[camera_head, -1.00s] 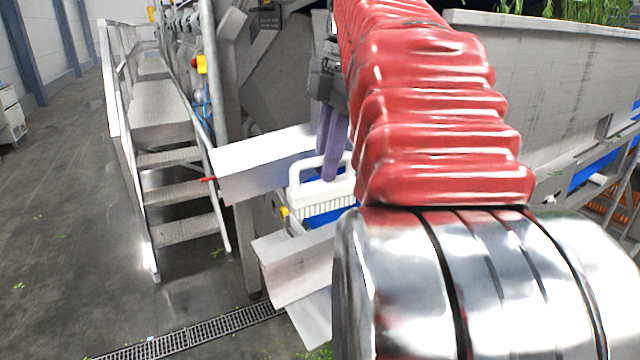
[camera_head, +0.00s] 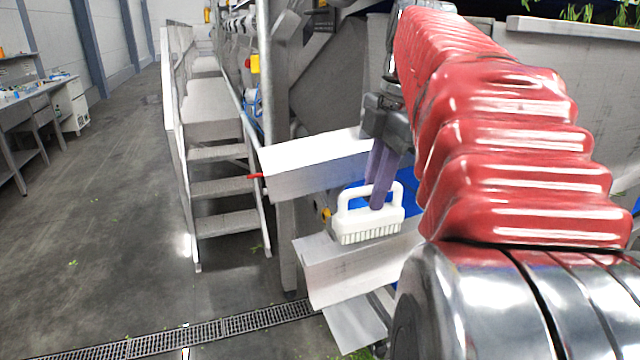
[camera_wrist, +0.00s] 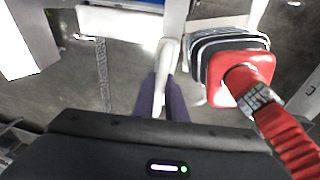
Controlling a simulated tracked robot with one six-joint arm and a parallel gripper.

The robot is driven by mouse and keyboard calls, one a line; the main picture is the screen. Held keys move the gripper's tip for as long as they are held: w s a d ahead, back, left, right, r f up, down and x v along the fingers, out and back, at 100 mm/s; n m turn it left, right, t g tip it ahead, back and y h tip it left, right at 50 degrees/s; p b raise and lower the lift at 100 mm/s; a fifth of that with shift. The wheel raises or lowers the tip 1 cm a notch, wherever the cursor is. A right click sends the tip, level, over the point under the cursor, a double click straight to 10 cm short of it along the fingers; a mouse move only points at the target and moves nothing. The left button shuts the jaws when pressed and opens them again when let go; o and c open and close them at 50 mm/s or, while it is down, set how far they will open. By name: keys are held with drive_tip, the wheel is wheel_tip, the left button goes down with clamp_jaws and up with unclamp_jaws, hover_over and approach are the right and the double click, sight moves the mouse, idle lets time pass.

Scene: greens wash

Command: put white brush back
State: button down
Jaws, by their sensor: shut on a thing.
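The white brush (camera_head: 370,229) has a looped handle and bristles facing down. My gripper (camera_head: 377,201), with purple fingers, is shut on its handle. The brush hangs roughly level in front of the grey machine, and in the head view it overlaps the lower grey beam (camera_head: 358,268). I cannot tell whether it touches that beam. In the wrist view the brush (camera_wrist: 166,65) shows end-on as a pale strip between the two fingers (camera_wrist: 165,100).
A blue belt (camera_head: 409,193) lies behind the brush, and a grey upper beam (camera_head: 315,163) is to its left. Metal steps (camera_head: 222,188) with railings stand further left. A workbench (camera_head: 45,98) with small items is at the far left.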

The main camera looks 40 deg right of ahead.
sight(381, 212)
drive_tip(key=shift+f, duration=0.2)
drive_tip(key=c, duration=1.8)
unclamp_jaws()
drive_tip(key=shift+r, duration=0.1)
wheel_tip(381, 212, up, 8)
drive_tip(key=s, duration=0.1)
drive_tip(key=shift+d, duration=0.3)
drive_tip(key=shift+s, duration=0.1)
